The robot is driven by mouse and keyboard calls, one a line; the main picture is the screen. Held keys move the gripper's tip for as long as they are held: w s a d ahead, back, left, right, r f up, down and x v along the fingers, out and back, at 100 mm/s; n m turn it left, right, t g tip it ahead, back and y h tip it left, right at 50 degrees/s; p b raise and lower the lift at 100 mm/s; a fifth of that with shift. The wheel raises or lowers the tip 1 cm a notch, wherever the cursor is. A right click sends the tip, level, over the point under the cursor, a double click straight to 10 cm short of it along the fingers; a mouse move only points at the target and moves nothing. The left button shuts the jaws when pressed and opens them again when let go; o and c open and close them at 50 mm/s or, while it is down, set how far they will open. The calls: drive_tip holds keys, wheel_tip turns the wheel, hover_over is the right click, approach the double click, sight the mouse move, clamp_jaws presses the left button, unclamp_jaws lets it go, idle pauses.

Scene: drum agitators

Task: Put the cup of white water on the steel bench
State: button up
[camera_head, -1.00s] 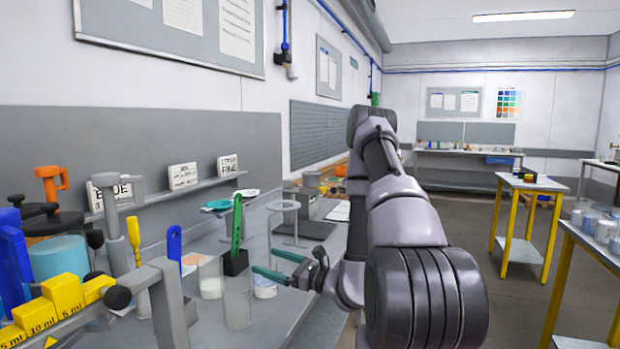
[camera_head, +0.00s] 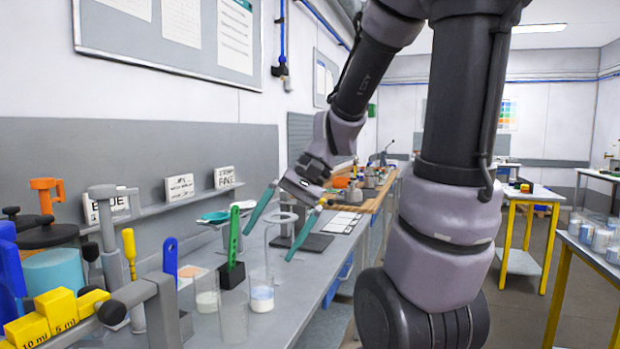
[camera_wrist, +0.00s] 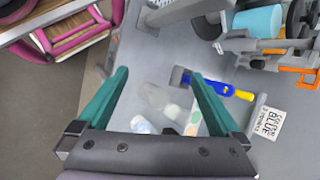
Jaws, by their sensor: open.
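Three clear cups stand together on the grey bench (camera_head: 310,275). The left one (camera_head: 207,301) holds a white layer at its bottom. The right one (camera_head: 261,297) holds a pale bluish-white layer. The tall front one (camera_head: 233,322) looks empty. My gripper (camera_head: 270,245) is open and empty, its teal fingers pointing down above the cups, apart from them. In the wrist view, my gripper (camera_wrist: 158,73) has the cups between and below its fingers: the white one (camera_wrist: 172,109), the bluish one (camera_wrist: 141,125) and the clear one (camera_wrist: 155,95).
A black block with a green-handled tool (camera_head: 233,270) stands right among the cups. A ring stand (camera_head: 284,220) is behind them. Yellow blocks (camera_head: 55,312) and a grey clamp frame (camera_head: 160,300) crowd the left front. Yellow-legged tables (camera_head: 525,195) stand at the right.

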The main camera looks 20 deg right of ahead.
drive_tip(key=d+r+n+t+h, duration=0.1)
drive_tip(key=d+r+t+h, duration=0.4)
drive_tip(key=r, duration=0.5)
drive_tip(key=shift+s+d+r+t, duration=0.2)
drive_tip(key=shift+s+d+t, duration=0.1)
drive_tip(key=shift+d+t, duration=0.8)
